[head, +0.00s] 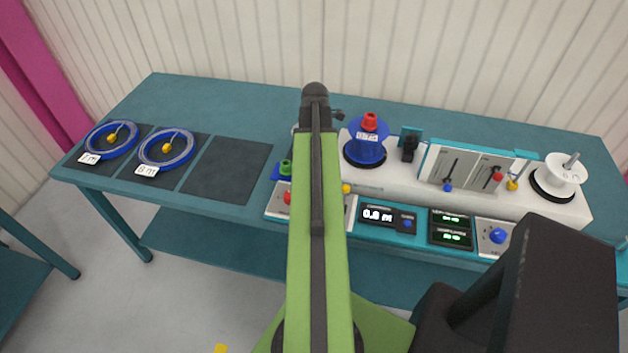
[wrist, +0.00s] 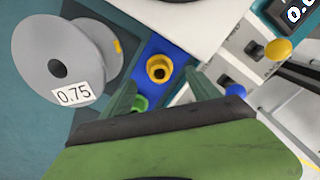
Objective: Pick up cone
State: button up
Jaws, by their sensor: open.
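A yellow cone-like piece with a dark hole (wrist: 158,68) stands on a blue holder (wrist: 152,46) in the wrist view. A similar green piece (wrist: 140,103) is on the same holder, close by my left finger. The green piece also shows in the head view (head: 285,167), just left of my arm. A red cone-like piece (head: 369,122) sits on top of a blue reel (head: 366,148). My gripper (wrist: 163,92) is open and empty, its fingers spread below the yellow piece in the wrist view. In the head view my arm hides the gripper and the yellow piece.
A grey reel labelled 0.75 (wrist: 62,62) lies left of the holder. A white machine (head: 410,180) with levers, knobs and displays fills the table's right side, with a white reel (head: 560,176) at its end. Two blue cable coils (head: 111,140) lie on dark mats. A third mat (head: 229,170) is bare.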

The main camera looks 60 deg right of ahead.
notch_tip(320, 180, down, 5)
jog(key=b, duration=0.5)
jog(key=shift+f, duration=0.2)
jog(key=shift+r, duration=0.2)
jog(key=c, duration=1.5)
notch_tip(320, 180, up, 10)
jog(key=p, duration=1)
jog(key=o, duration=0.8)
jog(key=c, duration=0.8)
